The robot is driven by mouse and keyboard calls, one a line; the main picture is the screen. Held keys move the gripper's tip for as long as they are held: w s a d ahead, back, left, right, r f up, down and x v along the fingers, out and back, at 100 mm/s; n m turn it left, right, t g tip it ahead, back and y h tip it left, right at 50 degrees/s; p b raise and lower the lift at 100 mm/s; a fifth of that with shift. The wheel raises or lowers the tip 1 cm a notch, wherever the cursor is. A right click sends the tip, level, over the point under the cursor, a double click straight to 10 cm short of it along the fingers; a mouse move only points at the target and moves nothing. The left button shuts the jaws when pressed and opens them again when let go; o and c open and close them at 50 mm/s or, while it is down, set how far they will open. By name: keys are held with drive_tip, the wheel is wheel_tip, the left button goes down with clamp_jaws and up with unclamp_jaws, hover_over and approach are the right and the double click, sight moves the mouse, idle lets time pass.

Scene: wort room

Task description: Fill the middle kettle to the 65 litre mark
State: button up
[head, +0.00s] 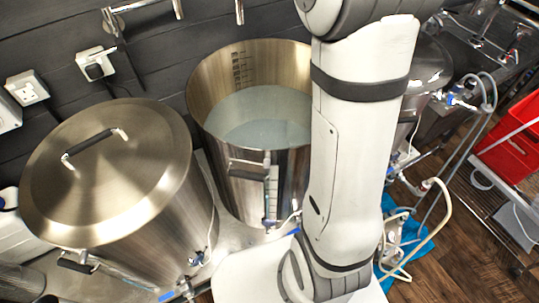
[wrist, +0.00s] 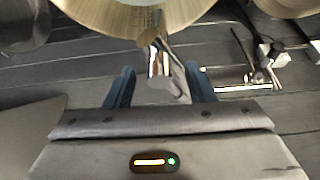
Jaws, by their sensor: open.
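The middle kettle (head: 215,130) stands open in the head view, with pale cloudy liquid (head: 262,115) in it. Dark scale marks (head: 238,68) run down its inner back wall. The liquid's surface lies near the lower end of the visible marks; their figures are too small to read. My arm hides the kettle's right side. My gripper (wrist: 159,74) shows in the wrist view, its two blue fingers apart. A metal tap part (wrist: 158,85) shows between them; contact cannot be told. A kettle rim (wrist: 120,22) shows at the top of that view. The gripper is outside the head view.
A lidded kettle (head: 110,175) stands on the left, another steel kettle (head: 430,62) on the right behind my arm. Metal spouts (head: 239,10) hang at the top edge, and a wall tap (head: 113,24) is left of them. Hoses (head: 440,215) and red crates (head: 510,140) are on the right.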

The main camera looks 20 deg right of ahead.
drive_tip(key=a+b+v, duration=0.1)
drive_tip(key=v, duration=0.7)
drive_tip(key=s+f+m+b, duration=0.1)
drive_tip(key=s+f+b, duration=0.2)
drive_tip(key=s+f, duration=1.1)
drive_tip(key=s+f+m+g+b, duration=0.1)
drive_tip(key=s+f+b, duration=0.3)
drive_tip(key=s+f, duration=1.1)
wheel_tip(320, 180, down, 5)
drive_tip(key=shift+a+f+h, duration=0.1)
drive_tip(key=shift+a+h, duration=0.3)
